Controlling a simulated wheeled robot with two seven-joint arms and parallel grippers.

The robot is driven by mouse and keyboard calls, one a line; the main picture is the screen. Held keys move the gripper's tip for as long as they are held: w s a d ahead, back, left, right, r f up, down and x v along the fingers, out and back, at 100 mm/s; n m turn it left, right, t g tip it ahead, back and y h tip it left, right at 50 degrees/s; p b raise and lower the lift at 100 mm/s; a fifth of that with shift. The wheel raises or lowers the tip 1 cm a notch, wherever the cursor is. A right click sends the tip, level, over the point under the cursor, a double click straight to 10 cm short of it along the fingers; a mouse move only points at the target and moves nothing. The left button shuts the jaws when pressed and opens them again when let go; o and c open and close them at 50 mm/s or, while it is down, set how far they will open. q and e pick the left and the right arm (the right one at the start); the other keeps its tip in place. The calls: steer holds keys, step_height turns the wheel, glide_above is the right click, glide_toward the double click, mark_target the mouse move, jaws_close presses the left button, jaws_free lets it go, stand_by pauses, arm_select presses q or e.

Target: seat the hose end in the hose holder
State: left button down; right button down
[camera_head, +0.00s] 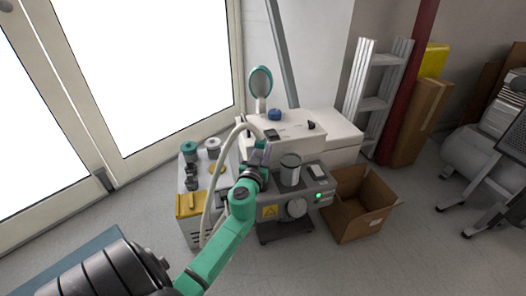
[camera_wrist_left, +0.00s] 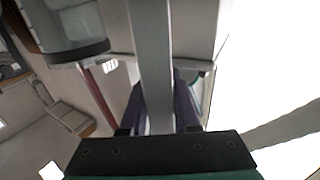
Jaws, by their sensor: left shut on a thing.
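The pale hose (camera_head: 211,203) rises beside the grey compressor unit (camera_head: 284,206) and arches over to my left gripper (camera_head: 264,156). My left gripper is shut on the hose near its end, above the left part of that unit. In the left wrist view, a grey length of hose (camera_wrist_left: 152,60) runs between the two dark purple fingers (camera_wrist_left: 158,110). The tip of the hose end is hidden or too small to make out. I cannot tell for certain which part is the hose holder. My right gripper is in neither view.
A clear canister (camera_head: 290,170) stands on the unit, close right of my left gripper. A white cabinet (camera_head: 340,135) is behind. A white machine with a yellow part (camera_head: 191,205) stands left. An open cardboard box (camera_head: 358,208) is right. The floor in front is clear.

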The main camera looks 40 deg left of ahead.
arm_select(q)
steer(key=shift+r, duration=0.1)
steer(key=c, duration=0.6)
jaws_free()
steer(key=shift+a, duration=0.15)
steer(key=b+v, duration=0.1)
steer(key=v, duration=0.4)
steer(key=b+v, duration=0.1)
steer(key=v, duration=0.3)
steer(key=b+v, duration=0.1)
steer(key=v, duration=0.4)
steer(key=shift+s+d, duration=0.2)
steer(key=shift+d, duration=0.2)
